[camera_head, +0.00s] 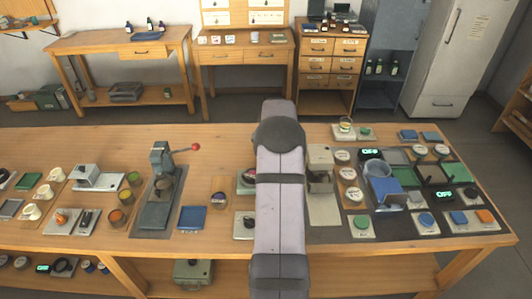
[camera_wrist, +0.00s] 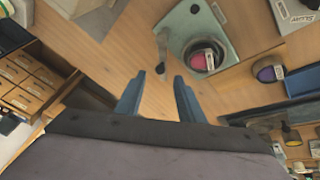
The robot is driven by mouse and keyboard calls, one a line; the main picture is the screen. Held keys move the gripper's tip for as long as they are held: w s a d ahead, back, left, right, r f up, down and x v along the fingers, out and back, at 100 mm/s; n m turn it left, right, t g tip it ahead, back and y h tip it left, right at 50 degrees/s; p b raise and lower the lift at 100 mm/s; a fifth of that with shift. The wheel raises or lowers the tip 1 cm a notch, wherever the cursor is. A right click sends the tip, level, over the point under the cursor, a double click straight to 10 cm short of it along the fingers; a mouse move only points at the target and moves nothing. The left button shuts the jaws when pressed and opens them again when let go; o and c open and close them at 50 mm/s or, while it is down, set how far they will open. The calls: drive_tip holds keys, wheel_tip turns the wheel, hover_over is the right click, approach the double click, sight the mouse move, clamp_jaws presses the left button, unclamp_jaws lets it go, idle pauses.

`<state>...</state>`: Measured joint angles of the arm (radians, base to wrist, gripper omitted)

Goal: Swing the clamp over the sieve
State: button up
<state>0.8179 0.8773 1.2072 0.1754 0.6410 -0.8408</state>
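In the wrist view, a round, metal-rimmed part with a pink-purple face (camera_wrist: 202,56) sits on a pale teal plate (camera_wrist: 191,22); it looks like the sieve. A thin grey lever with a dark knob (camera_wrist: 161,62), which may be the clamp, stands out to its left, beside the round part and not over it. My gripper (camera_wrist: 158,82) has its two blue fingers apart, with nothing held between them. The knob lies just beyond the fingertips, between them in the picture; I cannot tell the height gap. In the head view my arm hides the gripper and much of this fixture.
A second purple disc (camera_wrist: 268,70) lies on a wooden board. In the head view a press with a red-ball lever (camera_head: 160,188) stands to the left, and a grey block-shaped device (camera_head: 321,180) stands close right of my arm. Bare tabletop lies behind the fixture.

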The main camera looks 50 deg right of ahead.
drive_tip(key=shift+p+x, duration=0.95)
drive_tip(key=shift+x, duration=1.8)
clamp_jaws()
